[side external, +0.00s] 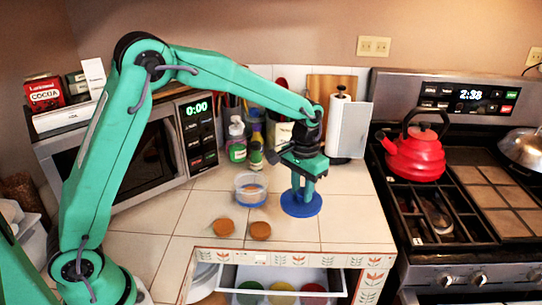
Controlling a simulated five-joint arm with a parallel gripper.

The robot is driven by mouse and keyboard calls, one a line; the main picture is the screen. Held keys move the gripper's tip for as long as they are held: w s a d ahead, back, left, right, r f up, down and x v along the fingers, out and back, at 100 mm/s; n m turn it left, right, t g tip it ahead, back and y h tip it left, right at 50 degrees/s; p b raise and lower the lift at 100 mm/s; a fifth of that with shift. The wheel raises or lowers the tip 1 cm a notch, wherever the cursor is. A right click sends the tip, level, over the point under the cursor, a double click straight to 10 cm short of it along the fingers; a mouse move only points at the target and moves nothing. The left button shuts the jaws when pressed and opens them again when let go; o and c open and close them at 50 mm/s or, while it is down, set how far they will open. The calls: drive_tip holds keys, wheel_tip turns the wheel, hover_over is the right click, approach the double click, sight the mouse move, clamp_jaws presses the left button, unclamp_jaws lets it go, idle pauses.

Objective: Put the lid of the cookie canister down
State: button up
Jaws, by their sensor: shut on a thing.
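The blue round lid (301,208) is at the middle right of the tiled counter, level and right at or just above the tiles; I cannot tell if it touches. My gripper (303,191) points down and is shut on the top of the lid, hiding its middle. The cookie canister (250,190), a small clear tub with blue at its lower part, stands to the left of the lid, apart from it. It has no lid on, and something brown shows inside.
Two brown cookies (222,227) lie on the counter in front of the canister. Bottles (237,148) and a paper towel roll (345,125) stand behind. A microwave (130,150) is at left, a stove with a red kettle (415,155) at right. An open drawer (280,275) is below the front edge.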

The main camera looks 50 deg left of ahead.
drive_tip(key=w+a+f, duration=0.1)
drive_tip(key=a+f, duration=0.1)
drive_tip(key=w+a+f, duration=0.1)
drive_tip(key=w+a, duration=0.1)
drive_tip(key=a, duration=0.1)
drive_tip(key=w+a+f, duration=0.1)
drive_tip(key=a+f, duration=0.1)
drive_tip(key=a, duration=0.1)
drive_tip(key=shift+w+a+f, duration=0.1)
drive_tip(key=shift+w+f, duration=0.2)
drive_tip(key=shift+w, duration=0.05)
drive_tip(key=shift+f, duration=0.1)
drive_tip(key=shift+f, duration=1.95)
drive_tip(key=shift+f, duration=0.1)
drive_tip(key=o, duration=0.9)
drive_tip(key=shift+o, duration=0.2)
